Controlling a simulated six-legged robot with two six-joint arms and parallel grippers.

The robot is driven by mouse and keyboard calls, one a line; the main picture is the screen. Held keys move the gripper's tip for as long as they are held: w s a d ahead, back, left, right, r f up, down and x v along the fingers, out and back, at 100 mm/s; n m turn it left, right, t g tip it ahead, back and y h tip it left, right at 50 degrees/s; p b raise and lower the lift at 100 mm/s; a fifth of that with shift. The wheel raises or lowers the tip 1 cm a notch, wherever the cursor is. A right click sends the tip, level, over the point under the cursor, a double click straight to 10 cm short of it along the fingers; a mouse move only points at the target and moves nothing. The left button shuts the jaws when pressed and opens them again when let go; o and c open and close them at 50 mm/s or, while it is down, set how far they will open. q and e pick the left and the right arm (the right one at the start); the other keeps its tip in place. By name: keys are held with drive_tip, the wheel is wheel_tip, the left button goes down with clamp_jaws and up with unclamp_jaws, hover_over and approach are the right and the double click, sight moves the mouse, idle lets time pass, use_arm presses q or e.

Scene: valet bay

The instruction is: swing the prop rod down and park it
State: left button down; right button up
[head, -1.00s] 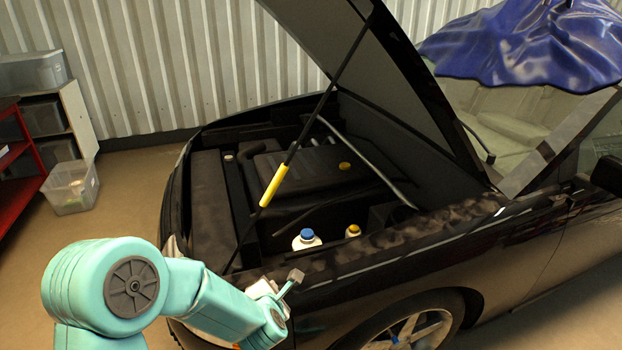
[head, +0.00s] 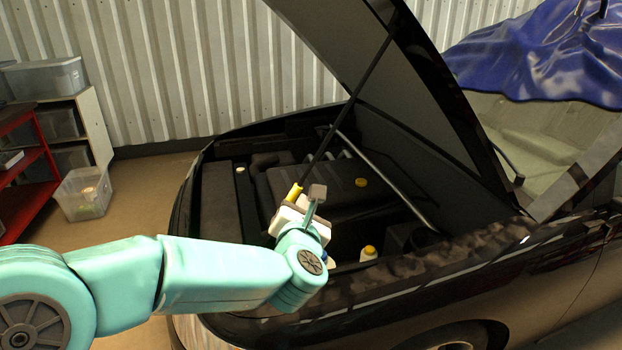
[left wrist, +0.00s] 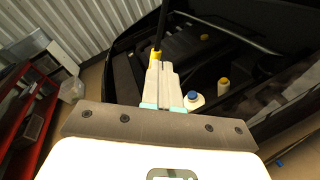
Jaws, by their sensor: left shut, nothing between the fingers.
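The prop rod (head: 352,100) is a thin black rod. It slopes from the raised hood (head: 445,120) down into the engine bay and also shows in the left wrist view (left wrist: 161,25). Its yellow sleeve (head: 294,192) is partly hidden behind my left gripper (head: 290,213), as is the rod's lower part. In the left wrist view my left gripper's fingers (left wrist: 160,66) are together with nothing between them. The yellow sleeve (left wrist: 155,57) shows just past their tips; I cannot tell whether they touch. My right gripper is not in view.
A bottle with a yellow cap (head: 369,253) and one with a blue cap (left wrist: 193,97) stand in the engine bay close to my left gripper. A clear bin (head: 83,193), a red shelf (head: 30,195) and a corrugated wall (head: 200,70) are at the left and back.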

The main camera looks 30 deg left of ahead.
use_arm(q)
drive_tip(key=shift+s+r, duration=0.1)
drive_tip(key=shift+s, duration=0.1)
drive_tip(key=p, duration=0.4)
approach(306, 173)
drive_tip(key=x, duration=0.5)
drive_tip(key=shift+w, duration=0.35)
drive_tip(key=shift+w+a+f, duration=0.25)
drive_tip(key=shift+w+a, duration=0.1)
drive_tip(key=shift+w, duration=0.1)
drive_tip(key=shift+a+r+p, duration=0.1)
drive_tip(key=shift+p, duration=0.2)
